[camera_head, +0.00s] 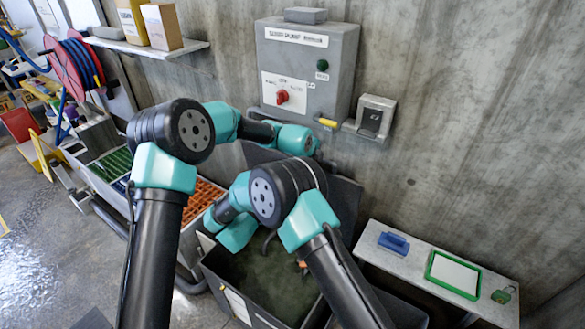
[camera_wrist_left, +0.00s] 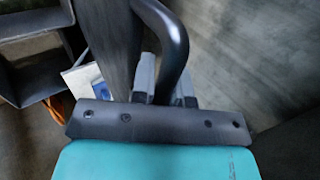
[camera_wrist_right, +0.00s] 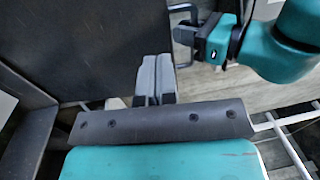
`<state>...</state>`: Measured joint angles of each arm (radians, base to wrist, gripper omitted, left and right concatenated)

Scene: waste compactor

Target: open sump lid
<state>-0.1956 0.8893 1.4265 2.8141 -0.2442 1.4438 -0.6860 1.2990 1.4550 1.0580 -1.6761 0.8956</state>
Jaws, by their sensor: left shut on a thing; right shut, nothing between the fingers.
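The sump is a dark-walled box with its murky green inside (camera_head: 265,285) showing in the head view. Its dark lid (camera_head: 345,197) stands raised at the back, near the wall, partly hidden by my arms. In the left wrist view my left gripper (camera_wrist_left: 165,85) is shut on a curved dark handle (camera_wrist_left: 172,35). Its fingertips are hidden in the head view. My right gripper (camera_wrist_right: 155,80) is shut and empty, beside a broad dark panel (camera_wrist_right: 75,45). The right wrist view also shows the left gripper (camera_wrist_right: 187,35) with its teal wrist.
A grey control box (camera_head: 305,65) with a red knob (camera_head: 282,97) hangs on the concrete wall above. A bench (camera_head: 400,255) at right holds a blue item, a green-framed tray (camera_head: 453,274) and a padlock (camera_head: 503,295). Green and orange crates (camera_head: 203,195) stand left of the sump.

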